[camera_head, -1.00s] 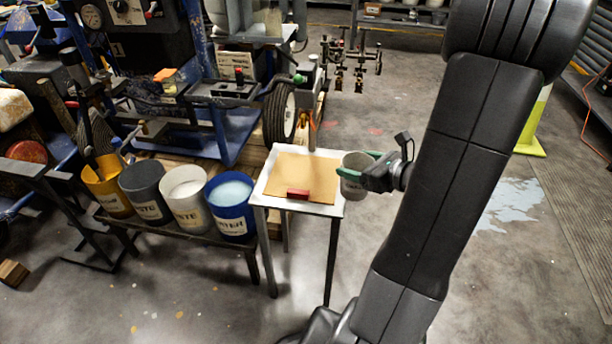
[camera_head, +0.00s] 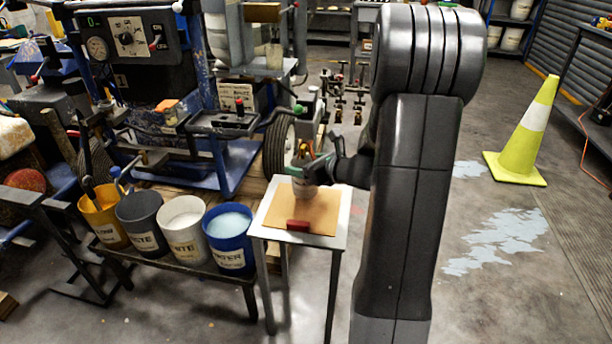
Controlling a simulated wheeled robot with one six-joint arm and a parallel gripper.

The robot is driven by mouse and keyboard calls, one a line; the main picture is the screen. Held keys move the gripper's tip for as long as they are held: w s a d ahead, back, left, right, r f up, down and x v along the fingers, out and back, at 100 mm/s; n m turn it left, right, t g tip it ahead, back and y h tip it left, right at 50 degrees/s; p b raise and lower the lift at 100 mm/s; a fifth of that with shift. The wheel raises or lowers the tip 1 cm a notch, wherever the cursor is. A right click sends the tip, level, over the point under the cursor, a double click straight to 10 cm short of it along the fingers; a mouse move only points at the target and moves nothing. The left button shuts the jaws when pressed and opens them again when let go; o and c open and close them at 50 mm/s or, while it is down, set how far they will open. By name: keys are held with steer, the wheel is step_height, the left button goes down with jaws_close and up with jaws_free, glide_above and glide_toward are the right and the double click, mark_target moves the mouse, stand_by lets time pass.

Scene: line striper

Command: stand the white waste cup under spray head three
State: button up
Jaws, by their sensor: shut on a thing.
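My gripper (camera_head: 314,168) is shut on the white waste cup (camera_head: 304,191). The cup looks upright, over the back part of the brown board on the small white table. I cannot tell whether its base touches the board. The green-tipped fingers cover part of its upper side. Several spray heads (camera_head: 338,115) hang from a bar on the striper, behind the cup and slightly right. They are small and partly hidden by my arm, so I cannot tell which one is number three.
The white table (camera_head: 336,242) carries the brown board (camera_head: 318,212) and a red block (camera_head: 298,225). A bench left of it holds several buckets, the nearest being a blue one (camera_head: 228,255). The striper's wheel (camera_head: 275,147) stands behind. A yellow-green cone (camera_head: 523,140) is at right.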

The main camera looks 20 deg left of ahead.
steer(key=shift+f+b, duration=0.65)
steer(key=shift+f, duration=1)
steer(key=shift+f, duration=0.2)
steer(key=o, duration=1.3)
steer(key=shift+o, duration=0.2)
steer(key=shift+r, duration=0.1)
steer(key=shift+d+r, duration=0.1)
steer(key=shift+r, duration=0.15)
steer(key=p+v, duration=0.2)
steer(key=v, duration=0.9)
steer(key=shift+s+d, duration=0.2)
steer(key=shift+d, duration=0.2)
